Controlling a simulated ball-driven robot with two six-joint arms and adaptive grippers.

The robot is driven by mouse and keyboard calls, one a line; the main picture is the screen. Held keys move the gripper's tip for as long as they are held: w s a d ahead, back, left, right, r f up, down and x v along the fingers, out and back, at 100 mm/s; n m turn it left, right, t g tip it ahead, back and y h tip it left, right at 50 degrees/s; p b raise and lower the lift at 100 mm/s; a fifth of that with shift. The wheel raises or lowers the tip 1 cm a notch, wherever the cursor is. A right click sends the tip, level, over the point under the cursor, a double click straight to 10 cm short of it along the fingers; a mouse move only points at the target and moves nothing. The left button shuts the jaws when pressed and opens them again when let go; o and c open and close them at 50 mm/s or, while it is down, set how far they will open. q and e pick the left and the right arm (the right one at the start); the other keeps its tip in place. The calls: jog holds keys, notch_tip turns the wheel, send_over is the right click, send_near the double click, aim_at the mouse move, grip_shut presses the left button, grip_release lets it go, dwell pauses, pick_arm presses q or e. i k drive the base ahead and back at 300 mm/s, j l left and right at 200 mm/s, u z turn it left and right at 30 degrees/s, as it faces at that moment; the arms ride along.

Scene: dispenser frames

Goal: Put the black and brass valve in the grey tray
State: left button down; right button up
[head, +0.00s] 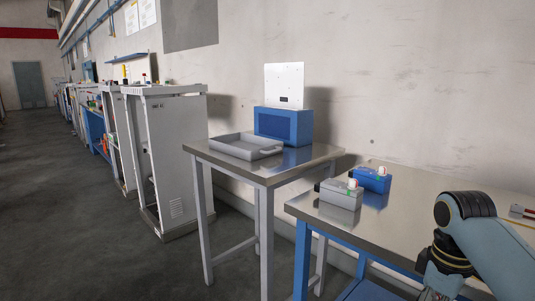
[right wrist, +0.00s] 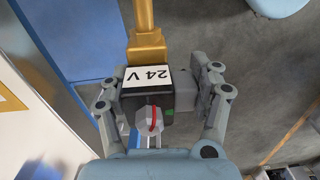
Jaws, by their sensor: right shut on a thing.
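The black and brass valve (right wrist: 150,103) shows in the right wrist view, with a black body, a white "24 V" label, a clear part with a red strip and a brass stem. My right gripper (right wrist: 160,86) is shut on its black body, one finger on each side. In the head view my right arm enters at the lower right, and the valve cannot be made out there. The grey tray (head: 240,146) lies on the small metal-topped table at the centre and looks empty. My left gripper is not in view.
A blue box (head: 284,125) with a white panel (head: 284,85) stands behind the tray. On the nearer table (head: 400,215) sit a grey unit (head: 340,195) and a blue unit (head: 371,180). A gap separates the two tables. White cabinets (head: 172,155) stand to the left; open floor lies beyond.

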aim_at(255, 146)
jog(key=i+j, duration=0.25)
jog(key=i+j+z, duration=0.1)
jog(key=i+j, duration=0.15)
jog(key=j, duration=0.2)
jog(key=i+j+z, duration=0.1)
jog(key=i+j, duration=0.15)
jog(key=j, duration=0.15)
jog(key=i+j, duration=0.2)
jog(key=j, duration=0.2)
jog(key=i+j+z, duration=0.1)
jog(key=j, duration=0.3)
jog(key=i+j, duration=0.35)
jog(key=j+z, duration=0.05)
